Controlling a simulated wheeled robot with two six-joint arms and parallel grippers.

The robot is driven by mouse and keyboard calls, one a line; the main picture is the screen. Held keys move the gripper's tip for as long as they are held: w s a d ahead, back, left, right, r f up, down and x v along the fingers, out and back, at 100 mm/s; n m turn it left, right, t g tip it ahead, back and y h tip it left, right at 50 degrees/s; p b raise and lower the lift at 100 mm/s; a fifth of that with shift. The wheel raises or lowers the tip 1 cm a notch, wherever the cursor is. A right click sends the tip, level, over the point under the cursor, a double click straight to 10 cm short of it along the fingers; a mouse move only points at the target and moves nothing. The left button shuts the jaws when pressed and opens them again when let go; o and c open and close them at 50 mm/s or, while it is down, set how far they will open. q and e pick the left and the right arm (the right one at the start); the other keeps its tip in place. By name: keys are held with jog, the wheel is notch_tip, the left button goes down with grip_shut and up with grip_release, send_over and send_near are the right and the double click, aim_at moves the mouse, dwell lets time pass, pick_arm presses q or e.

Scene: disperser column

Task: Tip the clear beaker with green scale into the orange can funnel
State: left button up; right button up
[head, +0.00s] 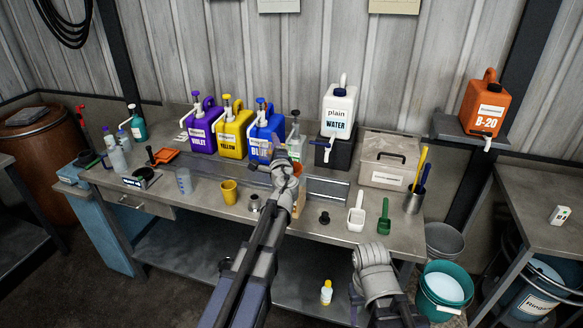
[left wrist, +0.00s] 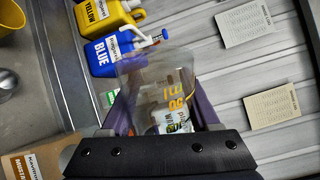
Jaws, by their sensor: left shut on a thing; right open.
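My left gripper, seen in the left wrist view (left wrist: 165,112), has its purple fingers around a clear beaker (left wrist: 150,75). Its visible scale marks are orange-yellow; I make out no green scale. In the head view the left wrist reaches over the middle of the bench and mostly hides the beaker. Part of an orange-red thing (head: 297,170) shows just right of that wrist; I cannot tell whether it is the funnel. An orange can labelled B-20 (head: 487,106) stands on a shelf at the right. My right arm's grey joint shows front right, but its gripper fingers do not.
Violet (head: 203,127), yellow (head: 232,130) and blue (head: 265,135) jugs stand at the back. Another clear beaker (head: 184,181) and a yellow cup (head: 229,191) stand to the left.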

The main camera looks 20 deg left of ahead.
pick_arm(q)
jog(key=shift+w+d+r+m+p, duration=0.15)
jog(key=shift+d+r+m+p, duration=0.15)
jog(key=shift+m, duration=0.45)
jog(key=shift+w+d+r+m+p, duration=0.2)
jog(key=shift+d+r+m, duration=0.1)
jog(key=shift+m, duration=0.45)
dwell(0.6)
dwell(0.8)
